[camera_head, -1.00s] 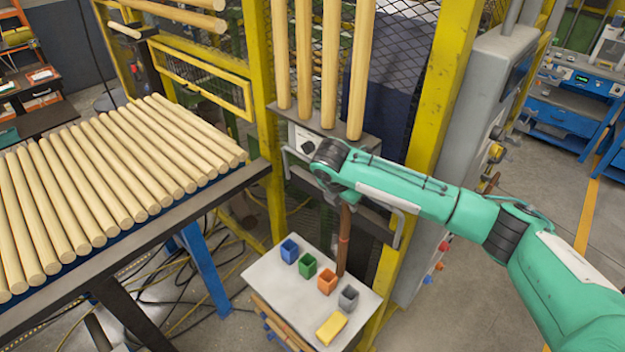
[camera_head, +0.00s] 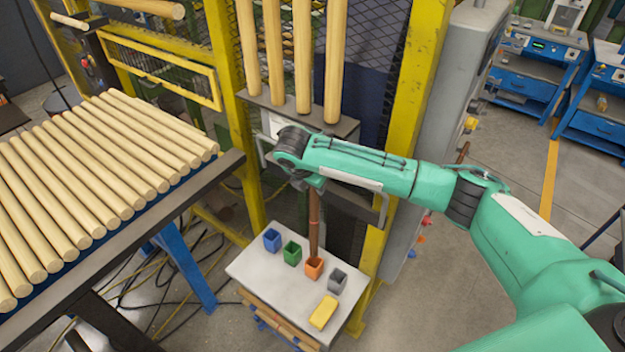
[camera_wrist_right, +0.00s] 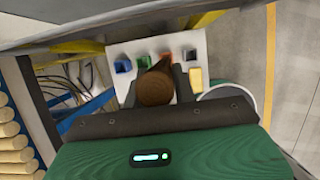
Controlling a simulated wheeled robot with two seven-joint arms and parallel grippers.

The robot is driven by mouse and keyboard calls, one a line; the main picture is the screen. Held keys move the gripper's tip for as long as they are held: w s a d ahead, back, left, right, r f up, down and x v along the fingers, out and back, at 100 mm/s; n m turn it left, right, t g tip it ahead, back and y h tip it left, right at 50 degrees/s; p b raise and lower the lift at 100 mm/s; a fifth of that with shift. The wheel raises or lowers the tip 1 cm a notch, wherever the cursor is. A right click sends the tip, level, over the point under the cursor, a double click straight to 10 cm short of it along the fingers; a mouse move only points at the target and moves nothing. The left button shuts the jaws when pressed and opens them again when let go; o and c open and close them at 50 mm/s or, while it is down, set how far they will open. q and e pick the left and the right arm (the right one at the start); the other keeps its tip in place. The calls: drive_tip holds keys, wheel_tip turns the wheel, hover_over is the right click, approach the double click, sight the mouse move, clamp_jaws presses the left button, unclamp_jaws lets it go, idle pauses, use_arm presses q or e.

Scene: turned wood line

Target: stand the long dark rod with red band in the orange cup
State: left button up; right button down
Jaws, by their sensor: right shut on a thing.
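The long dark rod (camera_head: 314,232) hangs upright below my right gripper (camera_head: 313,186), which is shut on its upper part. The rod is reddish brown; I cannot make out a separate red band. Its lower end meets the orange cup (camera_head: 314,270) in the head view; I cannot tell whether it is inside, above or just behind the rim. In the right wrist view the rod's round top (camera_wrist_right: 156,90) sits between the fingers of my right gripper (camera_wrist_right: 158,85), and the orange cup (camera_wrist_right: 166,55) is mostly hidden behind the rod. My left gripper is out of view.
A blue cup (camera_head: 272,240) and green cup (camera_head: 292,253) stand left of the orange one, a grey cup (camera_head: 337,281) right. A yellow block (camera_head: 323,312) lies on the same white table (camera_head: 262,276). Pale rods (camera_head: 333,60) stand behind my arm; a rack of pale rods (camera_head: 90,170) is left.

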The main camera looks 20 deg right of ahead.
drive_tip(key=shift+f, duration=1.8)
